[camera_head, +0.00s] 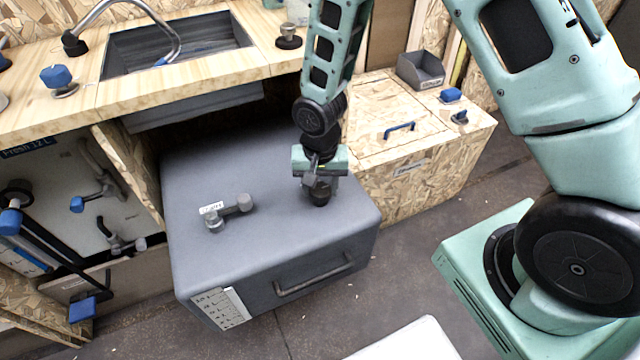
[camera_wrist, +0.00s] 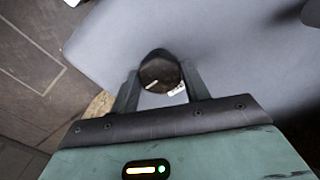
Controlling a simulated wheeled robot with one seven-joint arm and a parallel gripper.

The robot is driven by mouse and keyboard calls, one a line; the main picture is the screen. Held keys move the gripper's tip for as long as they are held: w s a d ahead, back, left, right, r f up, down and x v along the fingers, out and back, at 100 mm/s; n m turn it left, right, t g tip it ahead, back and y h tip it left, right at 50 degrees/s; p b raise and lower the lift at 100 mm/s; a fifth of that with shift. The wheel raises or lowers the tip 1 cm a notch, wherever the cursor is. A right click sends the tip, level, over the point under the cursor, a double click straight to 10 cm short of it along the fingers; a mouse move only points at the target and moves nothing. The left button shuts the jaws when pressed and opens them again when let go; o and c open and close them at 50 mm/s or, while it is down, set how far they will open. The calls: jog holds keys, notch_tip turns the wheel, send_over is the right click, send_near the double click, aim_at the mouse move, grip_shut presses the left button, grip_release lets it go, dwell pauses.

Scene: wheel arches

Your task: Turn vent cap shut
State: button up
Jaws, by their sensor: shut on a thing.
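The vent cap (camera_head: 320,199) is a small dark round knob on top of the grey tank (camera_head: 262,240), near its right side. In the wrist view the cap (camera_wrist: 158,70) shows a short pale line on its dark top. My gripper (camera_head: 319,187) points down from above, with its jaws shut on the cap. In the wrist view one finger of my gripper (camera_wrist: 163,88) is on each side of the cap. The head view mostly hides the cap behind the gripper.
A valve fitting (camera_head: 230,208) with a white tag stands on the tank, left of the cap. The wooden counter (camera_head: 190,90) with a sink (camera_head: 185,45) lies behind. A chipboard box (camera_head: 420,150) with blue latches stands right. Bare floor (camera_head: 420,260) lies in front.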

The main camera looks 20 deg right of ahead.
aim_at(320, 189)
jog(key=n+p, duration=0.1)
jog(key=n, duration=0.3)
jog(key=shift+r+n+p, duration=0.1)
jog(key=shift+n+p, duration=0.2)
jog(key=shift+p, duration=0.05)
jog(key=n+p, duration=0.1)
jog(key=n, duration=0.3)
jog(key=n+p, duration=0.1)
jog(key=n, duration=0.4)
jog(key=shift+p, duration=0.3)
jog(key=shift+n+p, duration=0.45)
jog(key=shift+n, duration=1.45)
jog(key=o, duration=1)
notch_tip(320, 189, up, 17)
jog(key=p, duration=0.3)
jog(key=shift+r, duration=0.15)
